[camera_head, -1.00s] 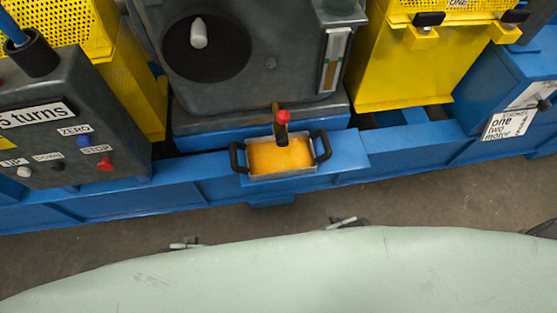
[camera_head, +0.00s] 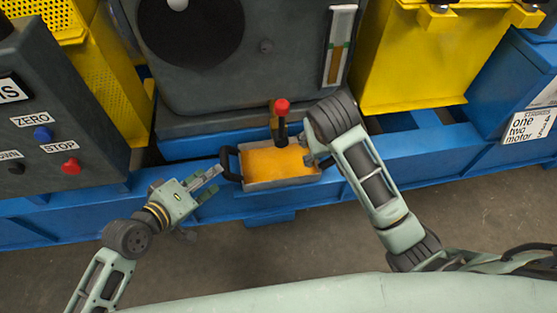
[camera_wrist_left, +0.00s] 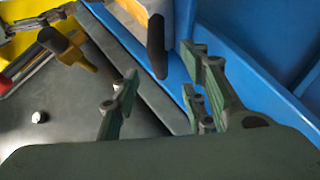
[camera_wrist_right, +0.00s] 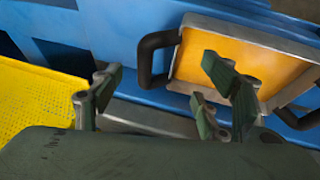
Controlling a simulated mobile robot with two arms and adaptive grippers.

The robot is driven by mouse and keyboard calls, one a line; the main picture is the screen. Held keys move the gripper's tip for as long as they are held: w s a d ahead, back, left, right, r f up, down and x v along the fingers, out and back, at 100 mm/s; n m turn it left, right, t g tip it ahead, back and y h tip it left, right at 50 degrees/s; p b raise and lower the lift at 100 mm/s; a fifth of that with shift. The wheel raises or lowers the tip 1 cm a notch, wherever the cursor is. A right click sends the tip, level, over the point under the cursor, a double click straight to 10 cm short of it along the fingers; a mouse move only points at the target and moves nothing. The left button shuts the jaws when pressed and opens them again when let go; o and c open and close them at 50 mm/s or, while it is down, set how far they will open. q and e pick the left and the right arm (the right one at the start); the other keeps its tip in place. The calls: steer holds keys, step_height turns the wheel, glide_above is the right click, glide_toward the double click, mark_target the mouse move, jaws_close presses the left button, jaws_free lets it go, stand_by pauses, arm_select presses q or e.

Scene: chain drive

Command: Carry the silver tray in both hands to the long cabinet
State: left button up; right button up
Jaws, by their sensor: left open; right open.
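The silver tray (camera_head: 283,184) has an orange inside and black side handles. It rests on the blue machine ledge. My left gripper (camera_head: 211,183) is open, just left of the tray's left handle (camera_head: 229,162). In the left wrist view that handle (camera_wrist_left: 157,47) lies beyond the spread fingers (camera_wrist_left: 163,95). My right gripper (camera_head: 311,156) is at the tray's right end and covers the handle there. In the right wrist view that handle (camera_wrist_right: 148,57) shows ahead of the open fingers (camera_wrist_right: 160,85), apparently not gripped. I cannot make out a long cabinet.
A lever with a red knob (camera_head: 282,106) stands at the tray's back edge. A grey machine housing (camera_head: 235,70) rises behind it. A control box with buttons (camera_head: 60,130) is at left, a yellow guard (camera_head: 415,60) at right. Bare floor (camera_head: 330,235) lies in front.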

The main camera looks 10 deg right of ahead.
mark_target(225, 162)
steer(key=shift+w+d+r, duration=0.1)
steer(key=shift+w+r, duration=0.2)
steer(key=shift+w, duration=0.05)
arm_select(q)
steer(key=shift+w+a+r, duration=0.15)
steer(key=shift+w, duration=0.15)
arm_select(e)
steer(key=shift+f, duration=0.1)
arm_select(q)
steer(key=shift+x, duration=3.9)
arm_select(e)
steer(key=shift+x, duration=3.9)
arm_select(q)
steer(key=shift+c, duration=0.2)
steer(key=c, duration=0.9)
arm_select(e)
steer(key=c, duration=1)
arm_select(q)
jaws_close()
arm_select(e)
steer(key=shift+d, duration=0.1)
jaws_close()
arm_select(q)
steer(key=shift+r, duration=0.15)
